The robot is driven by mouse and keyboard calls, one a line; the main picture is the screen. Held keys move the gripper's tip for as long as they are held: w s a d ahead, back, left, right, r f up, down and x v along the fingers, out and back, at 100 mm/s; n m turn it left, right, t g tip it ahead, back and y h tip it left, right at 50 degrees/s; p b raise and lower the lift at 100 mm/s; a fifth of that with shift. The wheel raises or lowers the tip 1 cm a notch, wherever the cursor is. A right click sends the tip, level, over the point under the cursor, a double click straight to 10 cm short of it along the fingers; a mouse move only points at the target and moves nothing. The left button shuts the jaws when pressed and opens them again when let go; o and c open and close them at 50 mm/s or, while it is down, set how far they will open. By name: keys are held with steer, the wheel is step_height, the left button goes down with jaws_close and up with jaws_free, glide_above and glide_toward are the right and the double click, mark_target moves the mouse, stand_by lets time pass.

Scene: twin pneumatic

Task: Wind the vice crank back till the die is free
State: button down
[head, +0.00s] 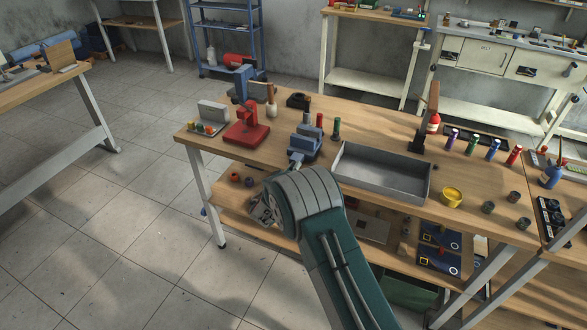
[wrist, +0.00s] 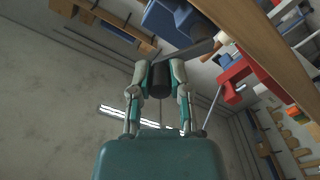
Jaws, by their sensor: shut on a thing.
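The blue-grey vice (head: 305,142) stands near the front edge of the wooden workbench, left of a grey tray. Its pale crank (head: 296,159) sticks out at the front, close to my arm. In the wrist view, my gripper (wrist: 160,72) has both fingers closed around a dark cylindrical handle (wrist: 160,80), and a grey crank bar runs from there towards a blue body (wrist: 170,18), which looks like the vice. In the head view my arm hides the fingers. I cannot make out the die or how far the vice jaws stand apart.
A red press (head: 246,124) stands left of the vice and also shows in the wrist view (wrist: 238,76). The grey tray (head: 382,174) is close on the right. Red and green bottles stand behind the vice. The bench edge lies just above my gripper in the wrist view.

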steer(key=a+n, duration=0.2)
steer(key=n, duration=0.3)
steer(key=w+a+f+n, duration=0.1)
steer(key=n, duration=0.5)
steer(key=w+a+n, duration=0.1)
steer(key=a+n, duration=0.1)
steer(key=n, duration=0.4)
steer(key=shift+a+f, duration=0.3)
steer(key=shift+f, duration=0.05)
steer(key=n, duration=0.2)
steer(key=f+n, duration=0.1)
steer(key=shift+a+n, duration=0.3)
steer(key=shift+s+d+f+n, duration=0.15)
steer(key=shift+f+n, duration=0.6)
steer(key=shift+n, duration=1.4)
steer(key=shift+w+d+f+n, duration=0.15)
steer(key=shift+f+n, duration=0.6)
steer(key=shift+n, duration=1.35)
steer(key=shift+s+d+f+n, duration=0.2)
steer(key=shift+f+n, duration=0.55)
steer(key=shift+n, duration=1.4)
steer(key=shift+f, duration=0.1)
